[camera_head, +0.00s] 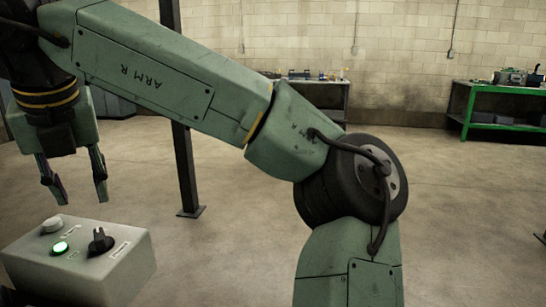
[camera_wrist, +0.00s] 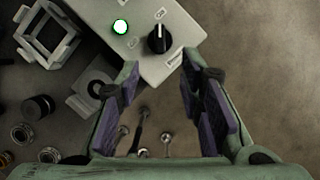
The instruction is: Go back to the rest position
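My gripper (camera_head: 76,182) hangs at the left in the head view, its fingers pointing down above a grey control box (camera_head: 80,270). It is open and empty. The box carries a lit green button (camera_head: 60,248), a pale button (camera_head: 52,224) and a black rotary knob (camera_head: 100,241). In the wrist view my gripper (camera_wrist: 165,80) shows spread fingers with purple pads. The black knob (camera_wrist: 161,38) and the lit green button (camera_wrist: 120,26) lie beyond the fingertips, and I see no contact. My green arm stretches across the head view.
In the wrist view, a square metal frame (camera_wrist: 47,33), a dark cylindrical part (camera_wrist: 38,107) and several small metal parts lie left of the box. A green bench (camera_head: 500,88) stands at the back right. A dark post (camera_head: 182,150) stands behind my arm. The middle floor is clear.

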